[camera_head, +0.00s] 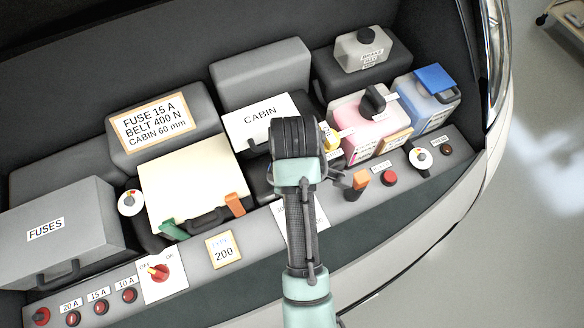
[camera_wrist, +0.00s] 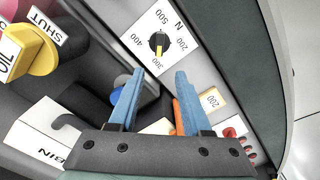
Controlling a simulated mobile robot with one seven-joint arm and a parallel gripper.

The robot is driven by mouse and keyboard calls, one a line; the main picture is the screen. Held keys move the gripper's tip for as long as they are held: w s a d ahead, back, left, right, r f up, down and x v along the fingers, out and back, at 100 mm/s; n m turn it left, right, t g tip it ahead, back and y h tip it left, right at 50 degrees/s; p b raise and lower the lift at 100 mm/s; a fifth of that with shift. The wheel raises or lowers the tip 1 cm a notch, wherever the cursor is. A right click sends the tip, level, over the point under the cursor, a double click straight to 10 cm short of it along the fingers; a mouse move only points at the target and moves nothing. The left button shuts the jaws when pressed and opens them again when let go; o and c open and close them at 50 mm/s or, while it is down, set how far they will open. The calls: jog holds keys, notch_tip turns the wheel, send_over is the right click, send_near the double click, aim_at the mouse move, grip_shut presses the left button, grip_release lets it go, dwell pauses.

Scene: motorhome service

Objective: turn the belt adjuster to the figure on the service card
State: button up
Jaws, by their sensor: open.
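The service card (camera_head: 153,121) at the back left reads FUSE 15 A, BELT 400 N, CABIN 60 mm. The belt adjuster is a black knob (camera_wrist: 158,41) on a white plate (camera_wrist: 182,18) marked N, with figures 200 to 500. Its yellow pointer is toward 300. In the head view my arm hides the knob; only part of a white plate (camera_head: 318,212) shows beside it. My gripper (camera_wrist: 160,72) is open and empty, its two blue fingers apart. In the wrist view the knob lies beyond the fingertips, clear of them; height above it is unclear.
A cream box (camera_head: 190,185) with an orange clip and a CABIN box (camera_head: 262,120) stand behind. Fluid bottles stand right.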

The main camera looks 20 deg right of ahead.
notch_tip(320, 180, down, 10)
jog(key=shift+w+r+p, duration=0.1)
jog(key=shift+w+p, duration=0.05)
jog(key=shift+p, duration=0.2)
grip_shut()
